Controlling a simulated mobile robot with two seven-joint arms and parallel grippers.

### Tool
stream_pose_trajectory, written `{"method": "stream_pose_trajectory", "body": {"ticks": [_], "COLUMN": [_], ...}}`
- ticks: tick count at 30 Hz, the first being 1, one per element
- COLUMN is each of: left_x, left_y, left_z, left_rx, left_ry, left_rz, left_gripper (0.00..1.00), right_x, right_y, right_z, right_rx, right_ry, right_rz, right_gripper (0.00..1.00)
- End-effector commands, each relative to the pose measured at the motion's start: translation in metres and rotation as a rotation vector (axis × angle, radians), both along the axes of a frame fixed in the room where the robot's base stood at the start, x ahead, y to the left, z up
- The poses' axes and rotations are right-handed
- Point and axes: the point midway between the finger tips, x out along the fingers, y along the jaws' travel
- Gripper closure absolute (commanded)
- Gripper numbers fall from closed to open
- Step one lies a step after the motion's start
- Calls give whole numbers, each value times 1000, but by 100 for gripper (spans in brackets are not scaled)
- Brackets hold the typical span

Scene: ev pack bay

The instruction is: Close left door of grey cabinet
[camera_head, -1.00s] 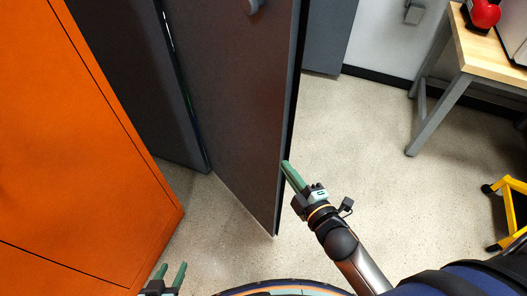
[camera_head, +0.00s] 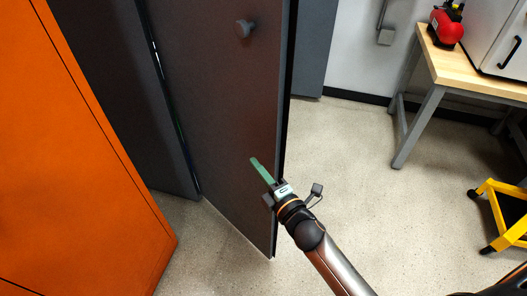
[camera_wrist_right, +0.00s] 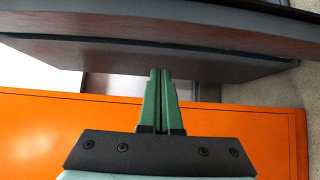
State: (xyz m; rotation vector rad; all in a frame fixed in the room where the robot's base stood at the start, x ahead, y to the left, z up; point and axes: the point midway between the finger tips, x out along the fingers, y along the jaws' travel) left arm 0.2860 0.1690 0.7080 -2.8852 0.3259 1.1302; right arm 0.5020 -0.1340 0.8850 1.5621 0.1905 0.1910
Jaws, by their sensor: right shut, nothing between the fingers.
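The grey cabinet door (camera_head: 225,110) stands open, with a round dark knob (camera_head: 244,28) on its face. Dark grey cabinet panelling (camera_head: 105,85) shows to its left, past a narrow seam. My right gripper (camera_head: 255,162) is shut and empty. Its green fingers overlap the lower door face near the free edge; I cannot tell whether they touch. In the right wrist view, the shut fingers (camera_wrist_right: 160,72) point toward a dark grey panel (camera_wrist_right: 150,55) that spans the top. My left gripper is not in view.
An orange cabinet (camera_head: 70,170) stands close at left. Another grey panel (camera_head: 313,50) shows behind the door. A wooden-topped bench (camera_head: 465,70) with a red item (camera_head: 446,28) and a yellow wheeled frame (camera_head: 500,215) are at right. The floor between is clear.

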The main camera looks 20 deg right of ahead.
Motion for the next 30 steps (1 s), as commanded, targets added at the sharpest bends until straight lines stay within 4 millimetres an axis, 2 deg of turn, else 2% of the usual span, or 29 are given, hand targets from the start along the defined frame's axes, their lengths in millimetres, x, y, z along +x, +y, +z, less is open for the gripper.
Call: {"method": "stream_pose_trajectory", "body": {"ticks": [4, 9, 15, 30], "left_x": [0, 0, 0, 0], "left_y": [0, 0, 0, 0], "left_z": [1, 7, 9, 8], "left_rx": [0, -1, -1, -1], "left_ry": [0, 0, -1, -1], "left_rz": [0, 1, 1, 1], "left_gripper": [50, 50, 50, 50], "right_x": [27, 37, 43, 44], "right_y": [7, -18, -29, -32], "right_z": [2, 1, 0, 0], "right_rx": [0, -4, 0, -2], "right_ry": [-2, 0, 0, 0], "right_rz": [0, 0, 0, 7], "right_gripper": [100, 100, 100, 100]}}
